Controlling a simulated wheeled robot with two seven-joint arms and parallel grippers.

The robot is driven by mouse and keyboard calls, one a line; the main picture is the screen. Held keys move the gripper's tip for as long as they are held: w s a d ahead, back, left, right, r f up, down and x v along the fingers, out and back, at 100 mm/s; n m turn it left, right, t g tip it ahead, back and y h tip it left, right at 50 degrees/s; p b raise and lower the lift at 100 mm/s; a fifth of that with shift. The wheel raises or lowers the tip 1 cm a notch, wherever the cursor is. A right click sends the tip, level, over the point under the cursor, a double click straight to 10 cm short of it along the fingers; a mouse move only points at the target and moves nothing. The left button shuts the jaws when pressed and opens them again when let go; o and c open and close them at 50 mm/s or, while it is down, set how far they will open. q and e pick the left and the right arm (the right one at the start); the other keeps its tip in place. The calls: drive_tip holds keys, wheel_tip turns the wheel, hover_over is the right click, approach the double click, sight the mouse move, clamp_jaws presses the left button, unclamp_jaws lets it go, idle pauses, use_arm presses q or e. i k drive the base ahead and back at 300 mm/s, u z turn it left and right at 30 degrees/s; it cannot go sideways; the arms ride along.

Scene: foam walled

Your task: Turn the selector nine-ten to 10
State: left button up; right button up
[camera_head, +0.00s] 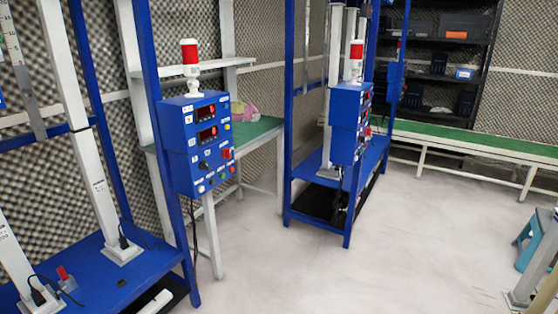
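A blue control box (196,146) is mounted on a blue frame left of the middle. Its front carries two red-lit displays, a black knob (204,166) and several small buttons, with a red one at its right. The labels and the knob's pointer are too small to read, so I cannot tell which control is the selector nine-ten or where it points. A second, similar blue control box (348,123) stands farther back on another blue frame, seen at an angle. Neither of my grippers is in view.
Red-and-white signal lights (190,68) top the boxes. A green-topped bench (262,130) stands behind the near box, and a long green bench (470,145) runs along the back wall. A blue stool (524,243) is at the right. The pale floor in the middle is clear.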

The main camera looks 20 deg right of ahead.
sight(203, 165)
drive_tip(key=u, duration=0.35)
drive_tip(key=i, duration=1.45)
drive_tip(key=z, duration=0.2)
